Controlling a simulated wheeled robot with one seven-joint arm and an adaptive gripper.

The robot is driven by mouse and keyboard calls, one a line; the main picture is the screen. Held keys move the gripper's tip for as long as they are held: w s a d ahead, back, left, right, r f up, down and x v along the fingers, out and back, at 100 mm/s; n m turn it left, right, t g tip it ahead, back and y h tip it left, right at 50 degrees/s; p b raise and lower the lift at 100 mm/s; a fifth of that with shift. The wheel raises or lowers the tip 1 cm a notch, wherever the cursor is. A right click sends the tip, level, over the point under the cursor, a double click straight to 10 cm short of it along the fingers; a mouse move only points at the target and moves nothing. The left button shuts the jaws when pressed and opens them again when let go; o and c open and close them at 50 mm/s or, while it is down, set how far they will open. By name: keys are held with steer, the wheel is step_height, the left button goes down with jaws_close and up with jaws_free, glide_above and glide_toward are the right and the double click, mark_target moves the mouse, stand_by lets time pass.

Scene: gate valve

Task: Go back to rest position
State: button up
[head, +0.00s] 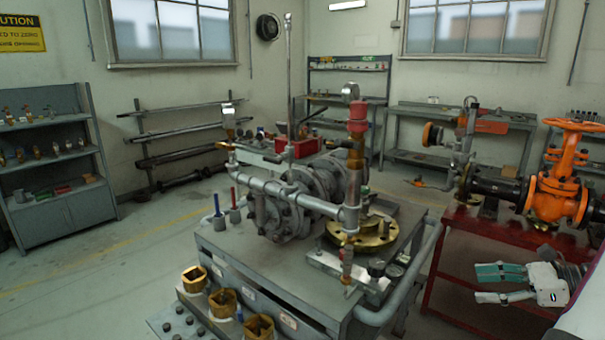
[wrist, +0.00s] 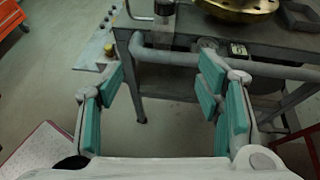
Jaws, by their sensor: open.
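My gripper (head: 503,284) shows at the lower right of the head view, with teal pads on its two fingers. It is open and empty, in front of the red bench and right of the grey cart. In the wrist view my gripper (wrist: 165,98) has its fingers wide apart, with only floor and the cart's edge beyond them. The orange gate valve (head: 562,185) stands on the red bench (head: 455,225), above and behind my gripper in the picture. My gripper touches nothing that I can see.
The grey cart (head: 230,245) carries a pump assembly (head: 305,190), and its handrail (head: 408,280) faces my gripper. Brass blocks (head: 222,302) sit at its front. A shelf cabinet (head: 55,165) stands at the left. Open floor (head: 70,270) lies left of the cart.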

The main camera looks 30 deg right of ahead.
steer(key=w+a+r+n+g+p, duration=0.1)
steer(key=w+a+r+n+g, duration=0.3)
steer(key=a, duration=0.4)
steer(key=w+a+r+n+g+p, duration=0.1)
steer(key=a+r+n+g, duration=0.1)
steer(key=a+r+n, duration=0.5)
steer(key=w+a+r+n+g+p, duration=0.2)
steer(key=w+a+r+g, duration=0.1)
steer(key=a, duration=0.6)
steer(key=s+a+r+n+h+p, duration=0.2)
steer(key=s+a+r+n+h, duration=0.1)
steer(key=s+a+n, duration=0.3)
steer(key=s+a+r+n+t+h+p, duration=0.1)
steer(key=s+a+r+n+h+p, duration=0.1)
steer(key=s+a+r+n, duration=0.4)
steer(key=s+a+n+h, duration=0.1)
steer(key=a+n, duration=0.4)
steer(key=a, duration=0.1)
steer(key=shift+s+r+t, duration=0.15)
steer(key=shift+t, duration=0.15)
steer(key=shift+d+h, duration=0.15)
steer(key=shift+h, duration=0.15)
